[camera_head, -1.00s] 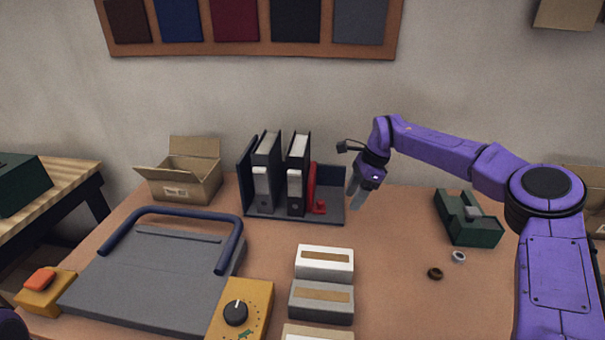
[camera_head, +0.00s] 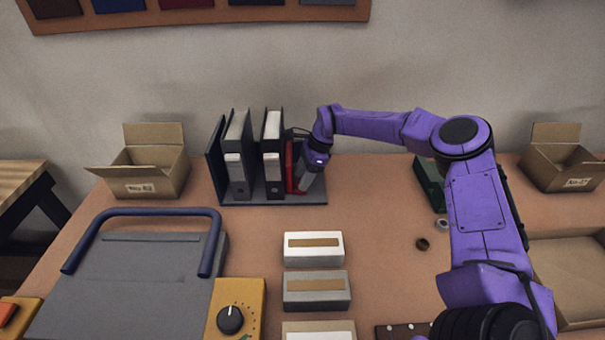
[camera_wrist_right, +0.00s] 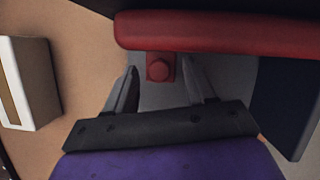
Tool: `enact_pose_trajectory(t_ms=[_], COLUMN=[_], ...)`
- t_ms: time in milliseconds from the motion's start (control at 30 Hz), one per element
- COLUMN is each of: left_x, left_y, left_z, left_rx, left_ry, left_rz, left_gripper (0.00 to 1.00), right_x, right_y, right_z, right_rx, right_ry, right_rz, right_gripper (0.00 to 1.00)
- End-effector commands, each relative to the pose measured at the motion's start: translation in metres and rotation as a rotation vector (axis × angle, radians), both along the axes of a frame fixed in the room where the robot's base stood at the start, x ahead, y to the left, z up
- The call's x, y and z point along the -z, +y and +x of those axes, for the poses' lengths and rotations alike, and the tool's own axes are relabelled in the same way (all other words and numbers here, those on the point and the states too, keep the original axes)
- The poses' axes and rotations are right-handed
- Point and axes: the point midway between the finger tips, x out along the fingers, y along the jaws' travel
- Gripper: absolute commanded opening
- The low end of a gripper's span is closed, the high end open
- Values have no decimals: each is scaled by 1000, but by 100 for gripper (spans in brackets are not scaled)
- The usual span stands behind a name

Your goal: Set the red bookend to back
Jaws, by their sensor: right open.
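The red bookend (camera_head: 290,165) stands upright on the dark shelf tray (camera_head: 270,198), right of two dark binders (camera_head: 273,160). In the right wrist view the bookend (camera_wrist_right: 220,34) shows as a red bar across the top with a small red block below it. My right gripper (camera_head: 305,183) is at the bookend's right side. In the right wrist view its two fingers (camera_wrist_right: 160,85) are apart, with the red block between their tips. I cannot tell whether they touch it. My left gripper is not in view.
A cardboard box (camera_head: 150,175) stands left of the shelf tray. Several boxed stacks (camera_head: 315,248) lie in front of it. A grey press (camera_head: 150,265) fills the left front. A green holder (camera_head: 430,180) and small rings (camera_head: 422,244) lie to the right.

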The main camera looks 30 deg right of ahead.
Motion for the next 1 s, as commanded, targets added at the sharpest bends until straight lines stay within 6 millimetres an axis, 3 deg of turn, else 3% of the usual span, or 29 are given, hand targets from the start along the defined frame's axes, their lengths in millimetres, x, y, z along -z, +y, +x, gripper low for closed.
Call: enact_pose_trajectory(t_ms=[267, 433, 467, 633, 833, 1000], left_x=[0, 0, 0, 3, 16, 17], left_y=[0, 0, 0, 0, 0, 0], left_z=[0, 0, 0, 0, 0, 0], left_rx=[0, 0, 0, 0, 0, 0], left_ry=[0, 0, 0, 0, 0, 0], left_rz=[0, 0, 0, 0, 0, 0], left_gripper=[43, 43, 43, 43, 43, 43], right_x=[3, 3, 3, 4, 5, 3], right_y=[1, 1, 1, -4, -35, -45], right_z=[1, 1, 1, -2, -20, -27], right_rx=[2, 2, 1, 3, 6, 3], right_ry=[-1, -1, -2, -2, -4, -2], right_rz=[-1, -1, -1, 0, 1, 0], right_gripper=[55, 3, 0, 0, 0, 0])
